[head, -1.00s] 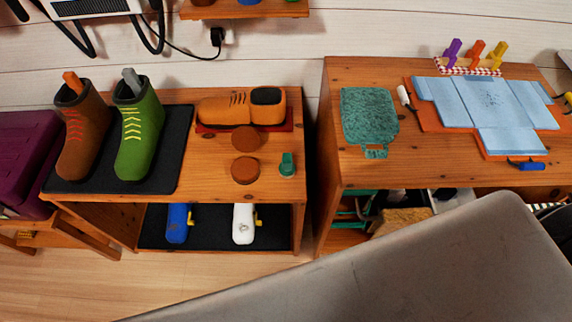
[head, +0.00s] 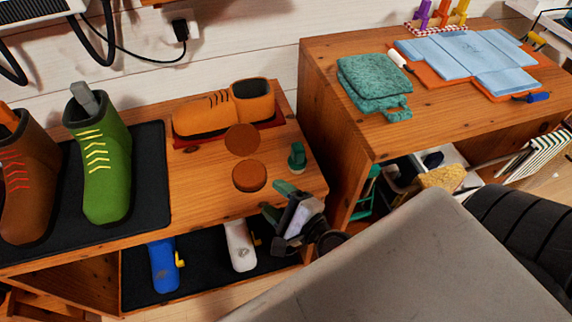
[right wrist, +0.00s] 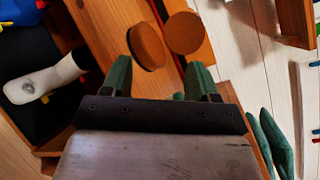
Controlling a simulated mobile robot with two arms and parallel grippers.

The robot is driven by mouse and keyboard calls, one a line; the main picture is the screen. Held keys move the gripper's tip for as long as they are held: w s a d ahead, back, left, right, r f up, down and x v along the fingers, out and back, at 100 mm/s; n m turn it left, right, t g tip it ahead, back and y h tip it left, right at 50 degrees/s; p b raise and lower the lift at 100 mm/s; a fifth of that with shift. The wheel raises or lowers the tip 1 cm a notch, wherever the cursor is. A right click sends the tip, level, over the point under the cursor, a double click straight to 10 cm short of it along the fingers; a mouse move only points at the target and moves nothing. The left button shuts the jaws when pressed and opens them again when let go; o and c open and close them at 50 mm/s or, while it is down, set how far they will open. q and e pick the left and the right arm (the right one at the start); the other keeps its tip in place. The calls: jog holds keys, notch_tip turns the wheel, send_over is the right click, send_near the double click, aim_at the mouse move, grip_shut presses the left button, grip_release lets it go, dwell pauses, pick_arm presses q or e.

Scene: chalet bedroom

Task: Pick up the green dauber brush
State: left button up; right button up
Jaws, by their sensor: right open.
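The green dauber brush (head: 297,157) is a small green piece standing on the wooden bench top, right of the two round brown tins. My right gripper (head: 281,203) is over the bench's front right edge, just in front of the brush and apart from it in the head view. Its green-tipped fingers are spread and empty in the right wrist view (right wrist: 160,78). A small bit of green (right wrist: 179,96) shows low between those fingers, mostly hidden by the gripper body; it may be the brush. My left gripper is out of view.
Two brown tins (head: 249,176) lie close left of the brush, with an orange shoe (head: 225,108) behind. Green (head: 101,160) and brown boots stand at left. A wooden desk (head: 340,130) stands right.

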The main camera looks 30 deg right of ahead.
aim_at(295, 146)
jog(key=w+d+m+h, duration=0.1)
jog(key=d+m+h, duration=0.2)
jog(key=m, duration=0.2)
jog(key=w+d+m+h+p, duration=0.1)
jog(key=w+d+m+h, duration=0.1)
jog(key=m, duration=0.4)
jog(key=w+d+m+t+h, duration=0.1)
jog(key=w+d+m+h, duration=0.1)
jog(key=d+m+h, duration=0.1)
jog(key=shift+w+d+r+m+h+p, duration=0.1)
jog(key=shift+d+m+h+p, duration=0.2)
jog(key=shift+m, duration=0.35)
jog(key=shift+w+d+r+m+h, duration=0.1)
jog(key=shift+d+m, duration=0.3)
jog(key=shift+m, duration=0.25)
jog(key=shift+d+p+x, duration=0.2)
jog(key=shift+p+x, duration=0.4)
jog(key=shift+x, duration=2)
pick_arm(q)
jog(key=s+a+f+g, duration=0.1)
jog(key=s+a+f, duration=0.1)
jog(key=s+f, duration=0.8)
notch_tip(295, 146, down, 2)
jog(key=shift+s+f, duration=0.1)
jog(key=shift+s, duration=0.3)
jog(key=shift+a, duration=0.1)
pick_arm(e)
jog(key=shift+c, duration=0.4)
jog(key=c, duration=0.9)
jog(key=shift+r, duration=0.15)
